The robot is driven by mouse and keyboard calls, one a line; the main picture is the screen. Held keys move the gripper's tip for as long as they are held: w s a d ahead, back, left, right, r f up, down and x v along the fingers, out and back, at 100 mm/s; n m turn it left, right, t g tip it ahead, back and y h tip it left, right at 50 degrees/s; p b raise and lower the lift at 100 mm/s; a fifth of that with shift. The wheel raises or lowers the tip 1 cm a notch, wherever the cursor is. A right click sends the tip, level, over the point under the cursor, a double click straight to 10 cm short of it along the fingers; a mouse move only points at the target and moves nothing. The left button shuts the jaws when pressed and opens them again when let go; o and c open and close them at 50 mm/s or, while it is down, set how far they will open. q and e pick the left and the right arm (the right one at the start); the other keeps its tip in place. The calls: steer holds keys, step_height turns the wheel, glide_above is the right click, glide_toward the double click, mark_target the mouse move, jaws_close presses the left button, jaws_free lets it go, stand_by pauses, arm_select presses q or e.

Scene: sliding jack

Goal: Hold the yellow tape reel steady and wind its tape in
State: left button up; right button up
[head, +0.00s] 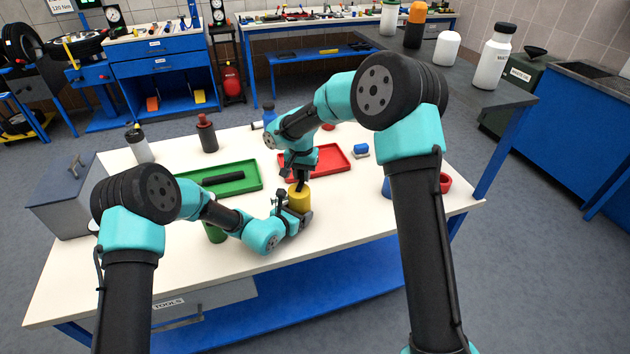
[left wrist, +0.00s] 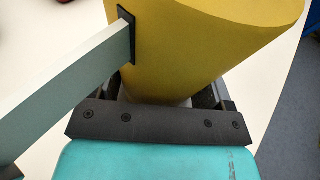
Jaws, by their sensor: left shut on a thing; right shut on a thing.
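The yellow tape reel (head: 299,198) stands upright near the middle of the white table. It fills the upper part of the left wrist view (left wrist: 200,45). A pale grey tape (left wrist: 65,95) comes out of a dark slot on its side and runs to the lower left. My left gripper (head: 297,212) is shut around the lower part of the reel. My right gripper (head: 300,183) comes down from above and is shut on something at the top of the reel. That part is too small and covered to make out.
A green tray (head: 248,183) with a dark rod is to the left and a red tray (head: 340,161) is behind the reel. A green cup (head: 214,233) stands close to my left arm. A small blue item (head: 361,151) lies at the right. The front table edge is clear.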

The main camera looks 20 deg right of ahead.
steer(key=shift+w+a, duration=0.1)
stand_by(0.3)
steer(key=shift+w+a+n, duration=0.15)
steer(key=shift+a+n, duration=0.15)
steer(key=shift+n, duration=0.75)
steer(key=shift+w+a+n, duration=0.1)
steer(key=shift+a+n, duration=0.2)
steer(key=shift+n, duration=0.75)
steer(key=n, duration=0.2)
steer(key=a+n, duration=0.1)
steer(key=n, duration=0.1)
steer(key=shift+a, duration=0.15)
steer(key=shift+s+a+n, duration=0.1)
steer(key=shift+a+n, duration=0.25)
steer(key=shift+n, duration=0.65)
steer(key=shift+s+a+n, duration=0.1)
steer(key=shift+a+n, duration=0.25)
steer(key=shift+n, duration=0.65)
